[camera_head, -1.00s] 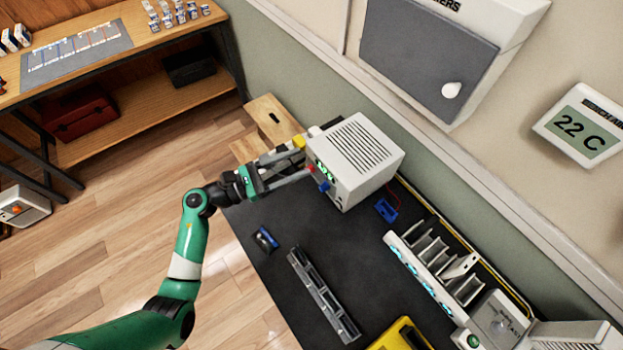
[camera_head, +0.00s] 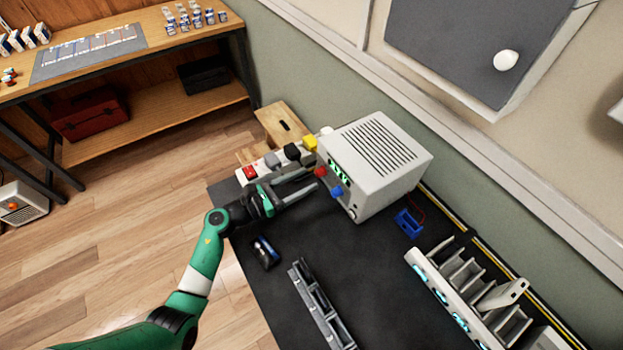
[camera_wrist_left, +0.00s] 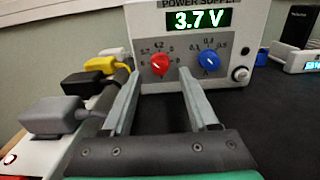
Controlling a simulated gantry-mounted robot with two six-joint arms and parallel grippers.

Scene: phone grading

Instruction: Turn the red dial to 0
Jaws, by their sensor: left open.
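The red dial (camera_head: 320,171) is on the front of the white power supply (camera_head: 410,163), left of a blue dial (camera_head: 337,191). In the left wrist view, the red dial (camera_wrist_left: 160,63) has numbers around it, and the green display (camera_wrist_left: 199,19) above reads 3.7 V. My left gripper (camera_head: 309,183) is open in front of the panel. In its wrist view, the two fingers (camera_wrist_left: 160,80) stand either side of the red dial's line, with the dial seen between them and not gripped. My right gripper is not in view.
A power strip (camera_head: 250,172) with black, grey and yellow plugs lies left of the power supply. A small blue-and-black object (camera_head: 265,251) and a grey slotted rail (camera_head: 318,306) lie on the dark bench mat (camera_head: 375,285). A blue holder (camera_head: 409,223) sits right of the supply.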

